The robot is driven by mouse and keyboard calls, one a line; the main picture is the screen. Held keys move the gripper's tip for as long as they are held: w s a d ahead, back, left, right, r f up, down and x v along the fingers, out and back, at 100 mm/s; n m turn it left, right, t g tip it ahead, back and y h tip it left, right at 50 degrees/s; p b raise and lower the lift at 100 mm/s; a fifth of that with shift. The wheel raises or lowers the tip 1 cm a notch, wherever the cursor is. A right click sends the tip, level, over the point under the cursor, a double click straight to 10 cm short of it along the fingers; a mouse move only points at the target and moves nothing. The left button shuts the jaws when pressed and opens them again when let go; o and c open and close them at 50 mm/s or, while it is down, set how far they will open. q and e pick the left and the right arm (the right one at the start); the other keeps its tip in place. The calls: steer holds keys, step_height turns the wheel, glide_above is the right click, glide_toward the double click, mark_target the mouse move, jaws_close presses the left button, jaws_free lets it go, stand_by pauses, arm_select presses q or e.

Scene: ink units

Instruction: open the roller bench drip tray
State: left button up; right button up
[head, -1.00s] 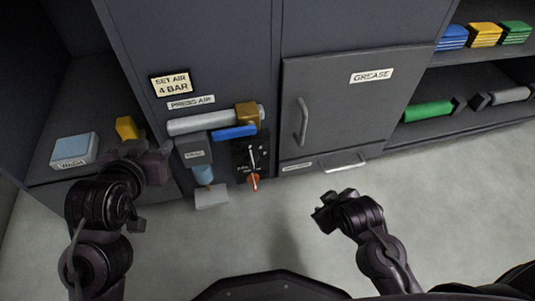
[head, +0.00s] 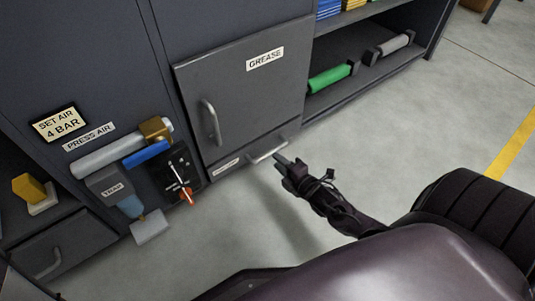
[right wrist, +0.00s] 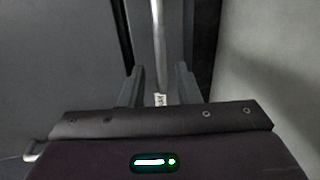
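A low, shallow drawer front with a small pale label (head: 226,168) runs under the grease door; the label is too small to read, so I cannot tell that it is the drip tray. Its bar handle (head: 265,151) sticks out near the floor. My right gripper (head: 282,161) is at the right end of this handle. In the right wrist view a pale bar (right wrist: 158,45) runs between the two spread fingers of my right gripper (right wrist: 161,88), with gaps beside it. The drawer looks shut. My left gripper is out of view.
The grease door (head: 245,90) above is shut, with its own handle (head: 210,122). To the left are a trap unit (head: 112,188), a dial panel with a red lever (head: 187,197) and another drawer (head: 62,245). Open shelves (head: 375,70) stand right. The floor in front is clear.

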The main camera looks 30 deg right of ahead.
mark_target(269, 153)
steer(key=b+x, duration=0.3)
steer(key=x, duration=0.3)
steer(key=shift+a+f, duration=0.1)
steer(key=shift+c, duration=0.4)
jaws_close()
